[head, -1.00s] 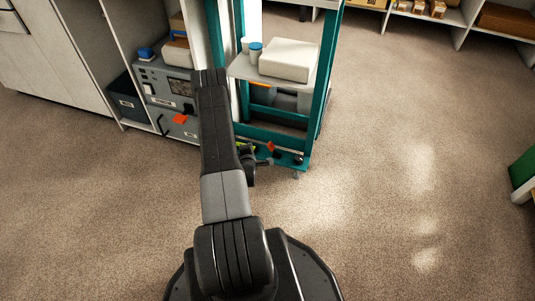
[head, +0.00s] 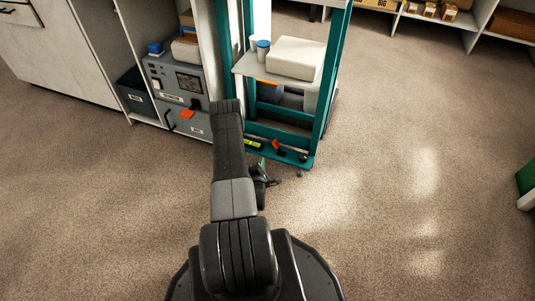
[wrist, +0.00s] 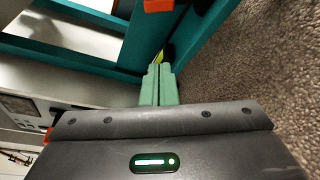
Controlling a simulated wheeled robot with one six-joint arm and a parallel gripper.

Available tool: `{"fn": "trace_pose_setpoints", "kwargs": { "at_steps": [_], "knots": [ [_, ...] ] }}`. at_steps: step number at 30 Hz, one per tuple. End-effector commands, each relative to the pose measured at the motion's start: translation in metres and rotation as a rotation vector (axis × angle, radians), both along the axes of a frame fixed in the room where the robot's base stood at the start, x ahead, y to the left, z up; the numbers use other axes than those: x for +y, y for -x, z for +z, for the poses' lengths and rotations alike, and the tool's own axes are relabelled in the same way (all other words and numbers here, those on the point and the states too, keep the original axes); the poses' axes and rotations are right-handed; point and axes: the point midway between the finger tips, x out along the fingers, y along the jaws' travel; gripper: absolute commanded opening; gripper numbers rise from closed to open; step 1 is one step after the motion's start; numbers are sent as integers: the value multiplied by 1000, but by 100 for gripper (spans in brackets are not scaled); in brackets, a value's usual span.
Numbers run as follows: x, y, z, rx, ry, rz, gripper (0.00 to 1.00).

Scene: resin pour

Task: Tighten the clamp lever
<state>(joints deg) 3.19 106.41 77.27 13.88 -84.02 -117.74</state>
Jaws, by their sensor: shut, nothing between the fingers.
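A teal upright frame (head: 327,90) stands ahead of my arm. On its base rail is a red-orange lever-like part (head: 277,146) with dark knobs beside it; I cannot tell for certain that this is the clamp lever. A red-orange part also shows at the top edge of the wrist view (wrist: 158,5). My gripper (wrist: 159,70) has pale green fingers that are shut together and empty. They point at the teal rail, below and apart from the red-orange part. In the head view my gripper (head: 262,168) is small and partly hidden by my arm, just in front of the base rail.
A yellow-green strip (head: 252,143) lies on the base rail. A shelf on the frame holds a white box (head: 296,58) and blue-lidded cups (head: 262,48). Floor to the right is clear.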

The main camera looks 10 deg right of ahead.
Motion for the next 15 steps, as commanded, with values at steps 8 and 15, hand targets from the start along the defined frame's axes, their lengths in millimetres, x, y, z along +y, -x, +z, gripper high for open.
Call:
{"fn": "trace_pose_setpoints", "kwargs": {
  "at_steps": [8,15],
  "knots": [
    [-14,-45,-11,-5,0,-1,0],
    [-29,-93,-19,-5,0,-1,0]
  ]
}}
